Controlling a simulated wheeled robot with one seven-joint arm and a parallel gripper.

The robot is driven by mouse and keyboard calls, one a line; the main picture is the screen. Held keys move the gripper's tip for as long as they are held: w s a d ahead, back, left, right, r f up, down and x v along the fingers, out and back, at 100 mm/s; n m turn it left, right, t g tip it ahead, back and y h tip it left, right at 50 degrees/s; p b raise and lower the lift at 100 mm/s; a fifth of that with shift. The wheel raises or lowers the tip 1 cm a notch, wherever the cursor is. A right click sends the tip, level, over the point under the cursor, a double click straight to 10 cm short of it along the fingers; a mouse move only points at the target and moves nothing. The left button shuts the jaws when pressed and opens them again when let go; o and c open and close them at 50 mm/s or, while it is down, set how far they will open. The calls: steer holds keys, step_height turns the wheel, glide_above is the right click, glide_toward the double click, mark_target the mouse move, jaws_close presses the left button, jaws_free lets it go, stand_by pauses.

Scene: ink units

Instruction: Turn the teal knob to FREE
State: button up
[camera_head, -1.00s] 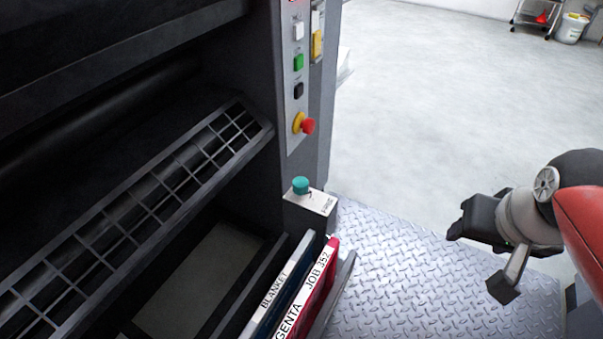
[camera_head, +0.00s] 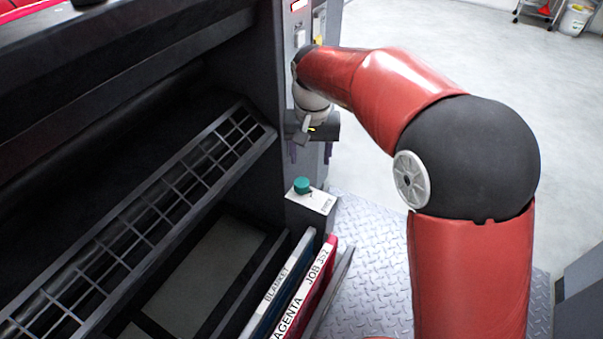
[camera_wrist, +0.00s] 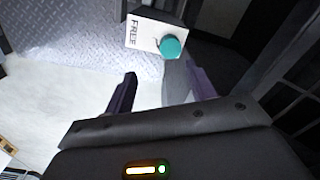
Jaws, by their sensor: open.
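The teal knob (camera_head: 302,185) sits on top of a small light-topped box (camera_head: 318,203) at the lower corner of the machine. In the wrist view the teal knob (camera_wrist: 171,47) is beyond the fingertips, toward the right one, and the word FREE is readable on the box top (camera_wrist: 143,37). The knob's pointer direction is too small to tell. My gripper (camera_head: 309,158) hangs above the knob, apart from it, with its fingers pointing down. In the wrist view my gripper (camera_wrist: 160,82) shows its two fingers spread, with nothing between them.
The machine's grid guard (camera_head: 170,200) runs along the left. Labelled plates (camera_head: 300,290) stand in a rack just below the knob box. The control panel column rises behind my gripper. A diamond-plate floor (camera_head: 375,260) lies to the right of the box.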

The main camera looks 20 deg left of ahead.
mark_target(302, 182)
steer(key=shift+s+a+f, duration=0.2)
steer(key=shift+a+f, duration=0.45)
steer(key=shift+a, duration=0.35)
step_height(302, 182, down, 8)
steer(key=shift+r+b, duration=0.2)
steer(key=shift+b, duration=0.2)
steer(key=shift+c, duration=0.5)
steer(key=c, duration=0.9)
steer(key=shift+r, duration=0.1)
steer(key=m+p, duration=0.1)
steer(key=m, duration=0.2)
steer(key=shift+p, duration=0.35)
steer(key=shift+m+p, duration=0.65)
steer(key=shift+m, duration=1.35)
